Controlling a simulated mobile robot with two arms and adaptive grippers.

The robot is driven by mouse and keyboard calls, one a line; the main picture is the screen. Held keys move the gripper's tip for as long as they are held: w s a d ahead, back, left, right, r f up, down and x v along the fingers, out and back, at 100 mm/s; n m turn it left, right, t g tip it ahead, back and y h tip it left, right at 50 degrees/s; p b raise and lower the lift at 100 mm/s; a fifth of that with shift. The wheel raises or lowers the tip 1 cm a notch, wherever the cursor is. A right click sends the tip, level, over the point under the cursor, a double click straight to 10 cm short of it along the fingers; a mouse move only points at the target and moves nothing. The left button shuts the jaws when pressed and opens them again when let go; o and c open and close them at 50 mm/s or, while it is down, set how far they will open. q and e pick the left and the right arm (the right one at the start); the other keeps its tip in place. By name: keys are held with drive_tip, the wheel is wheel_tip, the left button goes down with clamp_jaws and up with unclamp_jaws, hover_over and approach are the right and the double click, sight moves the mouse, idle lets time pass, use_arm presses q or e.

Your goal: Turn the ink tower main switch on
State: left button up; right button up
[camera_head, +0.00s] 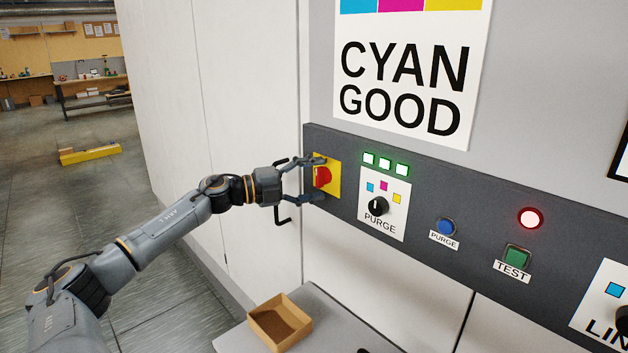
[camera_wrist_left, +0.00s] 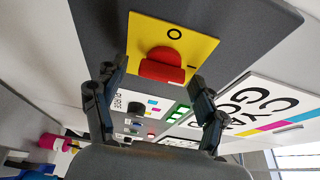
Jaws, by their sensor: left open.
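The main switch is a red rotary handle (camera_head: 322,177) on a yellow plate (camera_head: 335,181) at the left end of the dark grey control panel. My left gripper (camera_head: 316,179) is open at the switch, one finger above the red handle and one below it. In the left wrist view the red handle (camera_wrist_left: 162,68) lies ahead, between and beyond the open fingers (camera_wrist_left: 155,100). The yellow plate (camera_wrist_left: 200,47) carries an O mark and an I mark there. I cannot tell whether a finger touches the handle. My right gripper is not in view.
To the right on the panel are a black purge knob (camera_head: 378,206), three lit green lamps (camera_head: 385,163), a blue purge button (camera_head: 446,227), a green test button (camera_head: 517,257) and a lit red lamp (camera_head: 530,218). An open cardboard box (camera_head: 280,322) sits on a grey surface below.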

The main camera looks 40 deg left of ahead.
use_arm(q)
drive_tip(key=shift+s+a+f, duration=0.1)
drive_tip(key=shift+s+a, duration=0.25)
drive_tip(key=shift+s, duration=0.3)
drive_tip(key=v, duration=1)
drive_tip(key=shift+s+a, duration=0.15)
drive_tip(key=shift+s, duration=0.1)
